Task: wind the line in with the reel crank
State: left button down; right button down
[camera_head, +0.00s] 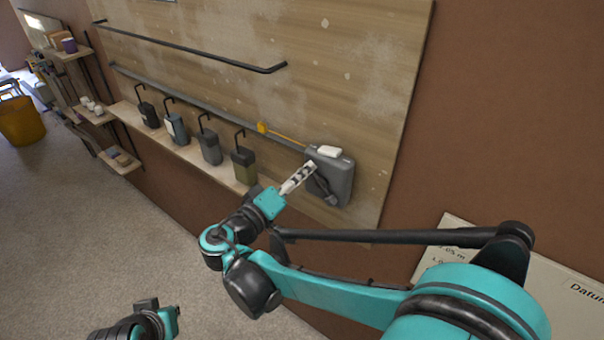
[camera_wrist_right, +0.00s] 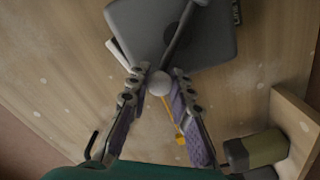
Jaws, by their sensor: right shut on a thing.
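The grey reel box (camera_head: 335,175) is mounted on the wood wall panel, and it fills the top of the right wrist view (camera_wrist_right: 140,20). Its dark crank arm (camera_wrist_right: 182,35) ends in a pale round knob (camera_wrist_right: 159,83). My right gripper (camera_head: 309,168) is at the crank; in the right wrist view its fingers (camera_wrist_right: 157,78) are shut on the knob. The yellow line (camera_head: 287,136) runs from the box to a yellow piece (camera_head: 262,127) on the left. Part of my left gripper (camera_head: 158,312) shows at the bottom left, far from the reel; its jaws are unclear.
Several dark containers with hooked rods, including a green one (camera_head: 244,166), stand on a wooden ledge (camera_head: 185,150) left of the reel. A black rail (camera_head: 200,51) runs above. A white block (camera_head: 329,152) sits on the reel box.

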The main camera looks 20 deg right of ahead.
jog(key=shift+w+a+f+n, duration=0.1)
jog(key=shift+w+f+n, duration=0.15)
jog(key=shift+n, duration=0.55)
jog(key=c, duration=1.3)
grip_release()
jog(key=shift+s, duration=0.1)
jog(key=shift+v, duration=3.8)
